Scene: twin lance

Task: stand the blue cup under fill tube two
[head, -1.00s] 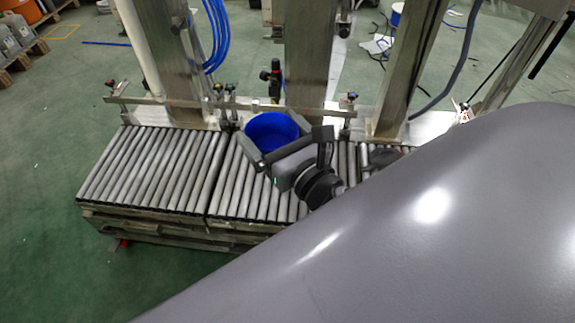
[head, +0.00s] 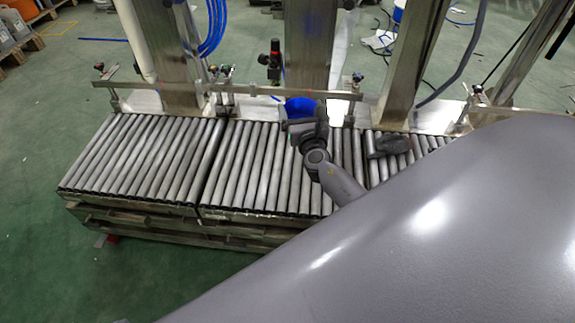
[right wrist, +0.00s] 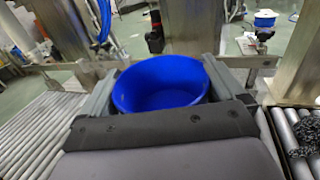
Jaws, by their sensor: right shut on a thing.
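The blue cup (head: 300,106) is upright by the back edge of the roller conveyor, in front of the middle steel column. In the right wrist view the open-topped cup (right wrist: 150,85) looks empty and sits between the two grey fingers. My right gripper (head: 303,113) is shut on it from the front, one finger on each side. The gripper hides the cup's lower part, so I cannot tell whether it touches the rollers. Blue hoses (head: 213,25) hang at the left column. I cannot tell which tube is number two. My left gripper is not in view.
A metal rail (head: 170,90) with clamps runs along the conveyor's back. Steel columns (head: 308,45) stand behind it. A dark lumpy object (head: 391,143) lies on the rollers to the right. The left rollers (head: 140,160) are clear. My grey arm covers the lower right.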

